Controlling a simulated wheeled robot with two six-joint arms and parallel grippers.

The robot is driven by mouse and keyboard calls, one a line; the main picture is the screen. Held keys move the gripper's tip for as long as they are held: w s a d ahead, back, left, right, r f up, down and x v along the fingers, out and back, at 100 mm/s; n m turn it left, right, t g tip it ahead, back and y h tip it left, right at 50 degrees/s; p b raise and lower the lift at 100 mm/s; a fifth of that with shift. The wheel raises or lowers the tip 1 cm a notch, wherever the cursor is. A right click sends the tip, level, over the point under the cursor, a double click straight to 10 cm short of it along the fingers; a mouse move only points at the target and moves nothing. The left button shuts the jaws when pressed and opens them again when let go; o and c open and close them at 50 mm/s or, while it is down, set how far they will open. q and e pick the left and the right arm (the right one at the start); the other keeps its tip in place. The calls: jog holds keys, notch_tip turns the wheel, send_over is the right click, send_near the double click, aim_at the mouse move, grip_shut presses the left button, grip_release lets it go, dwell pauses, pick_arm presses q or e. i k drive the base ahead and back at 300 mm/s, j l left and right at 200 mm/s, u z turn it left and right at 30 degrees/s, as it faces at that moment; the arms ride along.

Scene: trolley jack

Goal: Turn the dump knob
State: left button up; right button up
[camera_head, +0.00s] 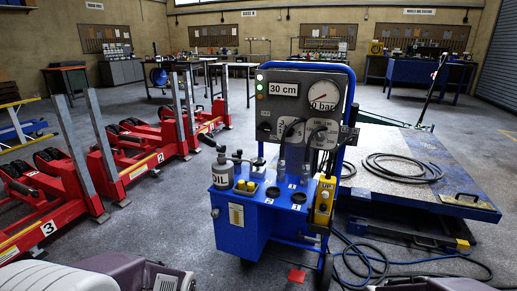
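A blue hydraulic cart (240,225) stands upright in the middle. Its grey panel (290,87) carries a "30 cm" display (284,89), a round gauge reading 0 bar (324,95) and small lights at the left edge. A dark knob or switch (264,127) sits low on the panel's left side. Black fittings and small pump parts stand on the cart top. I cannot tell which control is the dump knob. A yellow pendant (323,200) hangs at the cart's right side. Neither gripper shows; only parts of my own body show along the bottom edge.
A blue-edged platform (405,160) with a coiled black hose (402,168) lies right of the cart. Hoses run over the floor at the lower right. Red numbered jacks (60,205) stand at left. Workbenches line the back wall. Some floor is clear between jacks and cart.

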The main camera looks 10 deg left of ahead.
aim_at(257, 162)
jog(key=i+j, duration=0.2)
jog(key=j, duration=0.2)
jog(key=i+j, duration=0.25)
jog(key=j, duration=0.15)
jog(key=i+j, duration=0.2)
jog(key=j, duration=0.2)
